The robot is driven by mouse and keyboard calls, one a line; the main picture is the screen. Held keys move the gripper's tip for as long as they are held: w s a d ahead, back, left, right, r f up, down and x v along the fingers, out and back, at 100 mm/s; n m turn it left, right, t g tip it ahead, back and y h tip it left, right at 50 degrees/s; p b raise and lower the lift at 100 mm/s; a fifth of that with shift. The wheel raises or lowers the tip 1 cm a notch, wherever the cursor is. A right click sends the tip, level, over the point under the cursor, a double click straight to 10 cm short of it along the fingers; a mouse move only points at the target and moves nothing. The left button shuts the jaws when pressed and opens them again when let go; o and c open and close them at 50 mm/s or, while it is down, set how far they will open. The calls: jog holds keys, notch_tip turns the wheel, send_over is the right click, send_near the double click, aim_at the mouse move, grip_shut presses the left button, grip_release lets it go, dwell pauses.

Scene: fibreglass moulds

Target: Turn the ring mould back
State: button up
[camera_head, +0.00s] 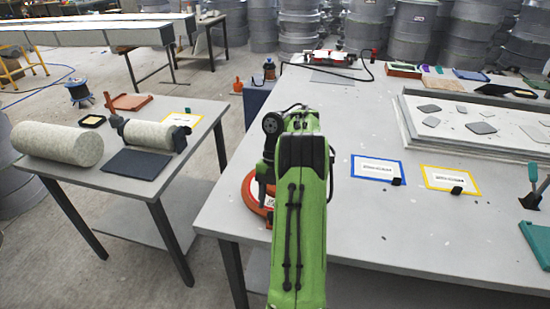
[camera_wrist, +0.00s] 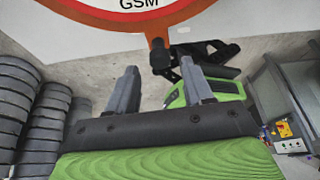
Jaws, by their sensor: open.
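A round red-rimmed piece with a white middle, which I take for the ring mould (camera_wrist: 141,20), is at the top of the wrist view, cut off by the frame. Letters reading "GSM" are on its white middle, and an orange tab (camera_wrist: 156,32) sticks out from its rim. In the head view the red rim (camera_head: 250,196) shows at the table's left edge, mostly hidden behind my green arm. My gripper (camera_wrist: 158,68) is open, with nothing between its fingers. In the wrist view its tips lie just below the rim, apart from it in the picture. The head view hides my gripper.
The big grey table (camera_head: 400,225) carries a blue-framed card (camera_head: 377,168), a yellow-framed card (camera_head: 450,180) and a white slab at the right. A smaller table (camera_head: 185,165) at left holds cream rolls (camera_head: 57,144). Floor lies between the tables. Black hardware (camera_wrist: 205,53) sits beside the tab.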

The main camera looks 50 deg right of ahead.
jog(key=p+v, duration=0.8)
jog(key=v, duration=0.3)
jog(key=w+a+r+m+t+h, duration=0.1)
jog(key=w+a+r+m, duration=0.2)
jog(key=a, duration=0.4)
jog(key=a+r+m+h, duration=0.1)
jog(key=a+r+m, duration=0.2)
jog(key=a+r, duration=0.4)
jog(key=w+a+r+m+t, duration=0.1)
jog(key=w+a+r+m, duration=0.15)
jog(key=a, duration=0.55)
jog(key=s+a+r+m+t+h, duration=0.2)
jog(key=s+a+r+m+t, duration=0.1)
jog(key=s+a+m, duration=0.6)
jog(key=s+a+f+m+t, duration=0.2)
jog(key=s+f+m, duration=0.1)
jog(key=s+m, duration=0.3)
jog(key=s, duration=0.2)
jog(key=shift+s+a+f+t, duration=0.3)
jog(key=shift+s+a+f, duration=0.05)
jog(key=shift+s+a, duration=0.05)
